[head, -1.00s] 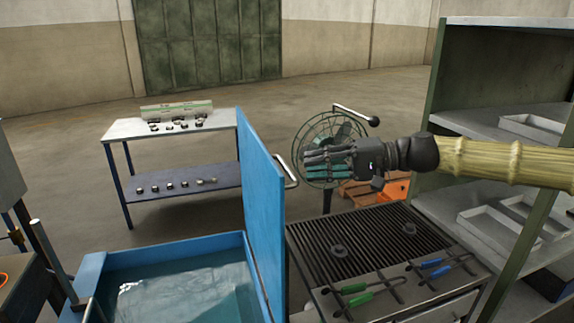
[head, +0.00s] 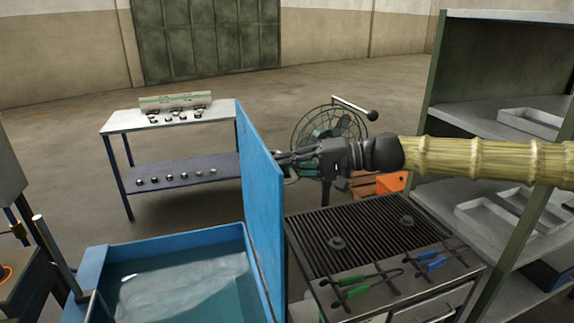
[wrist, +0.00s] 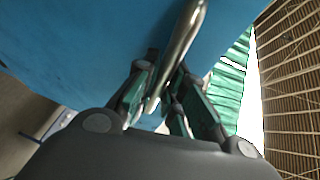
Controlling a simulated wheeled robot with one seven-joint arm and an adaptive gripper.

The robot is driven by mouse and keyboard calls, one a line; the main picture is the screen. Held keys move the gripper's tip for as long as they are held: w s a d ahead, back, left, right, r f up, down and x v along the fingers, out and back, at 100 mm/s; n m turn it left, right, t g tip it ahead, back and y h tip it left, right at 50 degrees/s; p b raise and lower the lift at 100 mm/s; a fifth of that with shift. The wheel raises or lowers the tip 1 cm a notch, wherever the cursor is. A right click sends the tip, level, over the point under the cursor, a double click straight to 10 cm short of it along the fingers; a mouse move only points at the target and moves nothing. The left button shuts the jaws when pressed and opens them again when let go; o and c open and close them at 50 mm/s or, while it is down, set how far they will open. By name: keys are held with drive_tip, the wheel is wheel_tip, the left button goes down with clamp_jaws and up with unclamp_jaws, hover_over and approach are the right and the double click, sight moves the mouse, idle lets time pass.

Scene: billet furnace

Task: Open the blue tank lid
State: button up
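The blue tank lid (head: 262,205) stands upright on the right edge of the blue tank (head: 95,270), and the water inside the tank is exposed. My gripper (head: 283,158) is at the right face of the lid, at its metal handle. In the wrist view the handle (wrist: 183,38) runs between the fingers of my gripper (wrist: 166,78), which are drawn in close on both sides of it. The blue lid face (wrist: 80,45) fills the upper left there. In the head view the fingers and lid hide most of the handle.
A grill (head: 350,240) with blue- and green-handled tongs is below my arm. A fan (head: 330,130) and an orange box (head: 392,183) stand behind it. A shelf (head: 480,120) is at the right. A table (head: 125,122) with small parts is behind the tank.

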clamp_jaws()
drive_tip(key=s+a+h+p, duration=0.1)
drive_tip(key=s+a+h, duration=0.1)
drive_tip(key=a, duration=0.7)
drive_tip(key=shift+s+n, duration=0.4)
drive_tip(key=shift+s, duration=0.05)
drive_tip(key=shift+o, duration=2.3)
unclamp_jaws()
